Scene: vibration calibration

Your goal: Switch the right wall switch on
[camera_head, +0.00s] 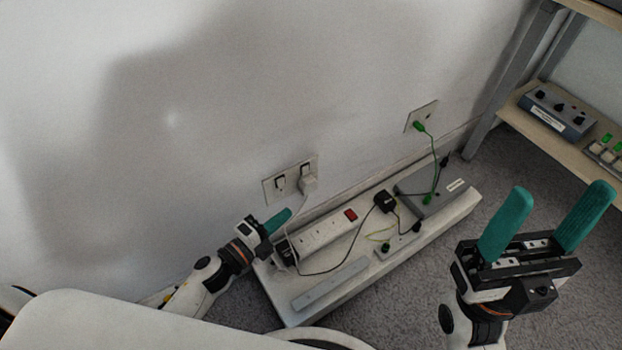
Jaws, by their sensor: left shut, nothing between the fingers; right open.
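A white double wall socket plate (269,192) is on the wall. It carries two dark switches, the left wall switch (281,183) and the right wall switch (306,169). A white plug sits in the plate's right half, below the right switch. Whether either switch is on or off is too small to tell. My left gripper (284,216) is shut and empty, just below the plate and left of the plug; its fingertips look close to the plate, but contact cannot be told. My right gripper (551,214) is open and empty at the right, far from the plate.
A white bench (456,208) on the floor holds a power strip (325,236) with a red switch, a black adapter (384,201), a grey box and cables. A second wall plate (416,119) has a green plug. A shelf (516,101) with control boxes stands at right.

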